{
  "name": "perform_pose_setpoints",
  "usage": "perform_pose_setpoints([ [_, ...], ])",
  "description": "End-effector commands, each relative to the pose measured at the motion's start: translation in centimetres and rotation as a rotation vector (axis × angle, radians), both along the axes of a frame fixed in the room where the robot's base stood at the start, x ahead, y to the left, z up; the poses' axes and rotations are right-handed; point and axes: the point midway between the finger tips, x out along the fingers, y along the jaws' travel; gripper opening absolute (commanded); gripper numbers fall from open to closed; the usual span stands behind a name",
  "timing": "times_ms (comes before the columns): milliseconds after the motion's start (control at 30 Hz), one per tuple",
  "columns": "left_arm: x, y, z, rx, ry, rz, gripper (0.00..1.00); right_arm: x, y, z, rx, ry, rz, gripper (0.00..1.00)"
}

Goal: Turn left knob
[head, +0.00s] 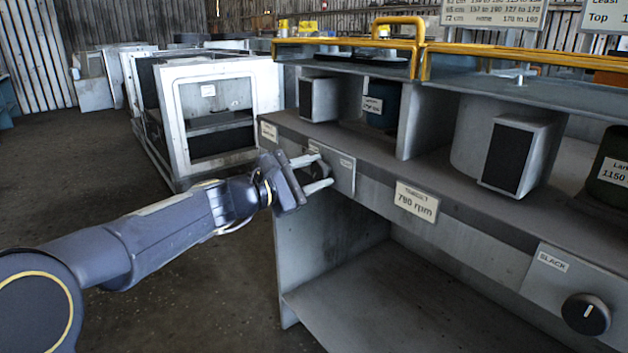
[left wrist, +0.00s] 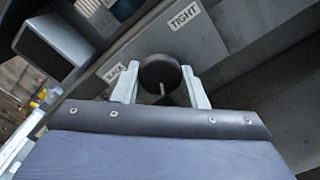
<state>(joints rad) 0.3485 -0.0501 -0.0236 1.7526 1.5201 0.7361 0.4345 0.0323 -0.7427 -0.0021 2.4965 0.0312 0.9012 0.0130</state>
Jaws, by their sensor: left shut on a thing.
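The left knob (left wrist: 160,72) is a round black dial with a pale pointer line, seen in the left wrist view between my left gripper's fingers. My left gripper (left wrist: 160,92) is shut on it, one pale finger at each side. In the head view my left gripper (head: 318,174) reaches the grey panel (head: 343,175) at the left of the bench front, and its fingers and body hide most of the knob there. Labels reading TIGHT (left wrist: 184,15) and SLACK (left wrist: 115,72) stand by the knob. My right gripper is not in view.
A second black knob (head: 586,313) sits on a panel labelled SLACK at the lower right. A card (head: 416,201) reads TARGET 790 rpm. Blower housings (head: 508,152) stand on the bench. Metal cabinets (head: 222,120) stand behind my left arm. The floor at left is open.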

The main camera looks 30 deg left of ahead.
Motion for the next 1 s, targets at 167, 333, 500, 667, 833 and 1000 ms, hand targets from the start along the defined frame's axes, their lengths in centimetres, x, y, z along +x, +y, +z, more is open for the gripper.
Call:
perform_pose_setpoints([
  [167,-0.01,-0.02,-0.11,0.02,-0.006,-0.001,0.16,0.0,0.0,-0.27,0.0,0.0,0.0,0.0],
  [333,-0.01,-0.02,-0.08,0.021,-0.006,0.0,0.16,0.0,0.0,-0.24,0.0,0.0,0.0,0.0],
  [500,-0.01,-0.02,-0.1,0.02,-0.005,0.0,0.16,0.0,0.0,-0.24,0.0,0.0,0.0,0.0],
  [667,0.0,-0.01,-0.08,0.019,-0.006,-0.001,0.6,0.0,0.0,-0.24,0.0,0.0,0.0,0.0],
  [833,0.0,0.0,-0.04,0.019,-0.006,0.0,0.6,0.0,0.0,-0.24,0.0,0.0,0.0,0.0],
  [1000,-0.31,0.15,0.03,0.019,-0.006,0.0,0.6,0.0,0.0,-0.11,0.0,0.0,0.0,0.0],
])
